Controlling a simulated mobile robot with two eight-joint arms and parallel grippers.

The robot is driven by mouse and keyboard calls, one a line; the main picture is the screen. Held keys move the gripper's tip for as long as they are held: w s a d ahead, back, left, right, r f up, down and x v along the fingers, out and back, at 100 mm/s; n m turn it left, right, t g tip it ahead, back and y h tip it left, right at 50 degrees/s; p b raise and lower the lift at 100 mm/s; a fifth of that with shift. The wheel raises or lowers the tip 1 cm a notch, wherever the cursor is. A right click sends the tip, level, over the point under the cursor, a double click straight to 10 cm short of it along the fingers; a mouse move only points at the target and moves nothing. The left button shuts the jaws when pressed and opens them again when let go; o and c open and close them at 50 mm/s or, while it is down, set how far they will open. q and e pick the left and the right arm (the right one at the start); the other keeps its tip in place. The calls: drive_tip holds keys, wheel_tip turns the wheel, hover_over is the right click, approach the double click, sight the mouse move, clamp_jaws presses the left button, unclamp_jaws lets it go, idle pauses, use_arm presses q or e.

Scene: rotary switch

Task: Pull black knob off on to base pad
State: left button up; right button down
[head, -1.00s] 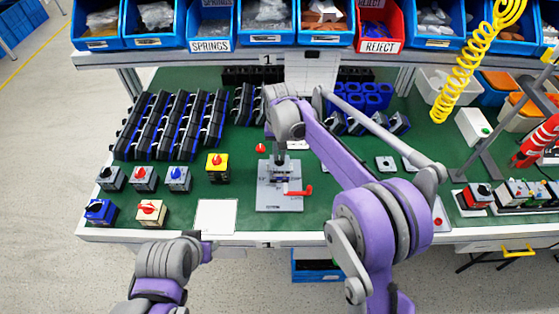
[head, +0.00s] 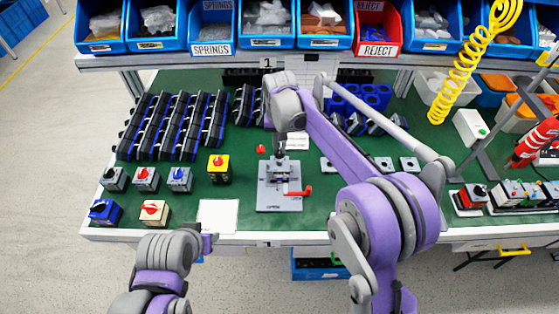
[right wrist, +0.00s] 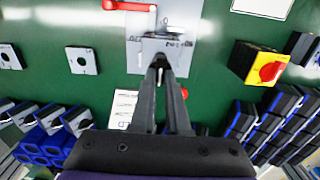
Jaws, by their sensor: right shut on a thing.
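The grey base pad (head: 268,200) lies on the green bench with a metal fixture standing on it and a red-handled lever (head: 298,191) at its right. My right gripper (right wrist: 160,66) points down at the fixture, its fingertips close together at the top of the fixture block (right wrist: 172,43). It is shut on the black knob, which is mostly hidden between and behind the fingertips.
Several switches with coloured knobs stand at the left, including a yellow one with a red knob (head: 219,169). A red ball-shaped part (head: 261,149) is beside the fixture. A white sheet (head: 218,215) lies left of the pad. Grey square plates (head: 384,163) lie to the right.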

sight(280, 151)
drive_tip(key=shift+r+p, duration=0.7)
drive_tip(key=shift+r, duration=1.35)
use_arm(q)
drive_tip(key=shift+w+r, duration=0.3)
drive_tip(key=shift+r, duration=0.3)
drive_tip(key=shift+w+r, duration=0.3)
drive_tip(key=shift+r, duration=0.25)
drive_tip(key=shift+s+f, duration=0.1)
use_arm(e)
drive_tip(key=shift+s+f, duration=0.1)
drive_tip(key=shift+f, duration=0.05)
